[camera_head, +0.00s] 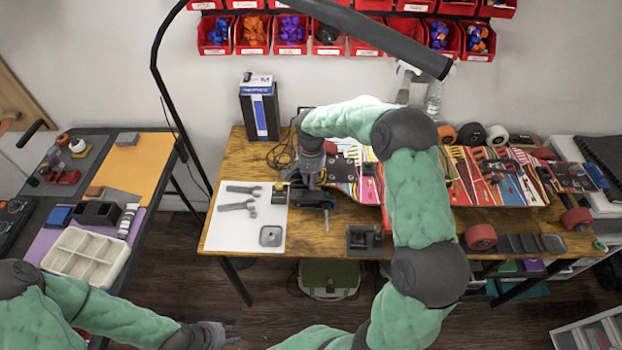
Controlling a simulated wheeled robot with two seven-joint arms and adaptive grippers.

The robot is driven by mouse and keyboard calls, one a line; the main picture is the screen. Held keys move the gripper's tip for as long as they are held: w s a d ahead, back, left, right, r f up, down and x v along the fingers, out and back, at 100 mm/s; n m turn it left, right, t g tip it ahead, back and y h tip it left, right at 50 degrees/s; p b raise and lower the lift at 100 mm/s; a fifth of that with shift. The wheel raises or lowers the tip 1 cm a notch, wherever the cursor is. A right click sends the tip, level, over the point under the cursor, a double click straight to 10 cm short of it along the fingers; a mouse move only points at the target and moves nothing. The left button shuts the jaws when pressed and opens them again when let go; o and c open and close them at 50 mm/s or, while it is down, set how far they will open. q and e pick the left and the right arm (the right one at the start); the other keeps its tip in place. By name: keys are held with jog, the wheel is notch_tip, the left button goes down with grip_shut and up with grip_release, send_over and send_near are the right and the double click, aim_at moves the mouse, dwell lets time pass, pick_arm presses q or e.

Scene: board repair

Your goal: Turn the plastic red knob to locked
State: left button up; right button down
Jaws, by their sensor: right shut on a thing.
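A dark device with a blue part (318,200) sits on the wooden table, right of a white sheet, with a thin rod at its front. My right gripper (309,184) reaches down onto the top of this device. It is shut on a small part there, which its fingers hide. I cannot make out a red knob on the device or its position. My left gripper (231,332) is low in front of the wooden table, far from the device. Its fingers look apart and empty.
The white sheet (222,225) holds grey wrenches and a square grey part (271,235). A black block (364,239) stands at the table's front. A dark lamp arm (375,32) hangs above. A side table (139,155) stands left.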

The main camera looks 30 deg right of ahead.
jog(key=c, duration=1.4)
grip_release()
notch_tip(320, 180, up, 12)
jog(key=shift+f, duration=0.1)
